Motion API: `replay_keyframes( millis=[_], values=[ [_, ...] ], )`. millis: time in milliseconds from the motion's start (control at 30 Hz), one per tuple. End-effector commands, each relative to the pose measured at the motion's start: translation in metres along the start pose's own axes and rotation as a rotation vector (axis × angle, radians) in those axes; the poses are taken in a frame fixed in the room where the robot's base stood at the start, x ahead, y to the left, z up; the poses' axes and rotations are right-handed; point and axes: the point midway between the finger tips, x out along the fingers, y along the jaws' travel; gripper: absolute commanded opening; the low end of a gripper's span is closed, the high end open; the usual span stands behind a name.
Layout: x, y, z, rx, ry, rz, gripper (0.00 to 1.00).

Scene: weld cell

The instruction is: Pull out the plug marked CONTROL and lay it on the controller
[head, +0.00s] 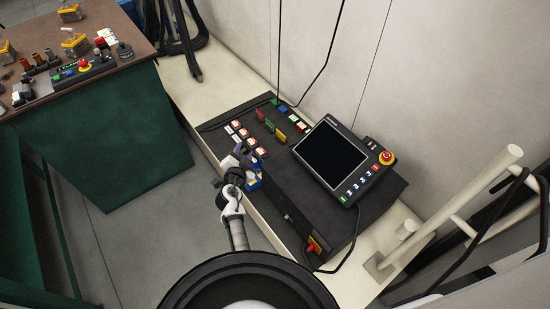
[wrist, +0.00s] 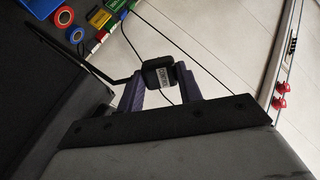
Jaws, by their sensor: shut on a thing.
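In the wrist view, my gripper (wrist: 159,82) is shut on a black plug (wrist: 158,68) with a small white label, whose print is too small to read surely. Thin dark cords run close to the plug. In the head view, my gripper (head: 246,168) is at the left front edge of the dark controller (head: 290,205), and the held plug cannot be made out there. A red and yellow switch (head: 315,246) is on the controller's near end. Whether the plug is clear of its socket cannot be told.
A pendant with a screen (head: 330,158) and a red stop button (head: 387,158) lies on the controller's right. A green-sided workbench (head: 100,140) with tools is at left. Pale posts (head: 450,215) stand at right.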

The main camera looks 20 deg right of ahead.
Motion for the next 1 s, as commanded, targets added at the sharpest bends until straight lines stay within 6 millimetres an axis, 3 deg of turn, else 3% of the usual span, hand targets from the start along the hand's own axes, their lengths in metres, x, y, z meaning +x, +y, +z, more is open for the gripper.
replay_keyframes(
  millis=[300, 600, 767, 1000],
  values=[
    [-0.007, 0.045, -0.046, -0.357, 0.164, 0.408, 0.00],
    [-0.030, 0.062, -0.090, -0.497, 0.218, 0.703, 0.00],
    [-0.035, 0.065, -0.096, -0.514, 0.222, 0.754, 0.00],
    [-0.031, 0.078, -0.083, -0.516, 0.221, 0.759, 0.00]
  ],
)
